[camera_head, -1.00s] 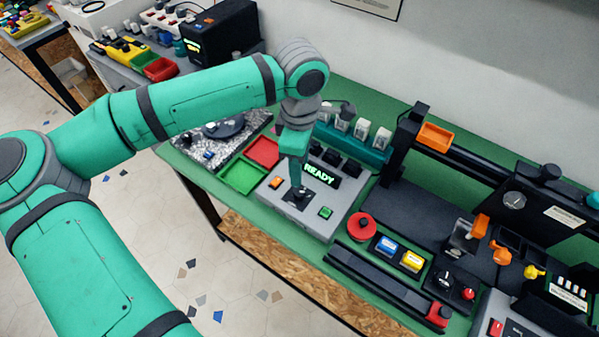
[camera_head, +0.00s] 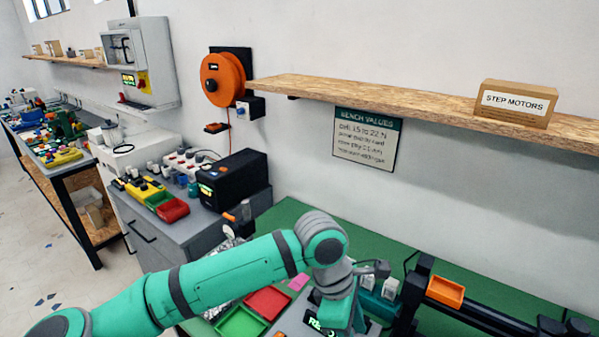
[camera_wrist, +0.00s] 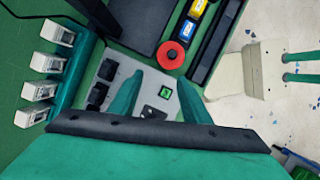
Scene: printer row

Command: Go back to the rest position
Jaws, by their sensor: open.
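My gripper (camera_wrist: 160,80) shows in the wrist view with its two teal fingers apart and nothing between them. It hangs over the grey panel (camera_wrist: 127,73), close to the panel's green button (camera_wrist: 158,87) and a dark square fitting. In the head view my green arm reaches in from the lower left, and its wrist bends down over the bench. The fingertips are not visible there. The panel's lit display (camera_head: 320,324) is partly covered by my wrist.
Red (camera_head: 268,302) and green (camera_head: 240,323) trays lie left of the panel. An orange tray (camera_head: 445,291) sits on a black frame to the right. A red round knob (camera_wrist: 171,54) is beside the panel. A wooden shelf (camera_head: 400,97) runs along the wall above.

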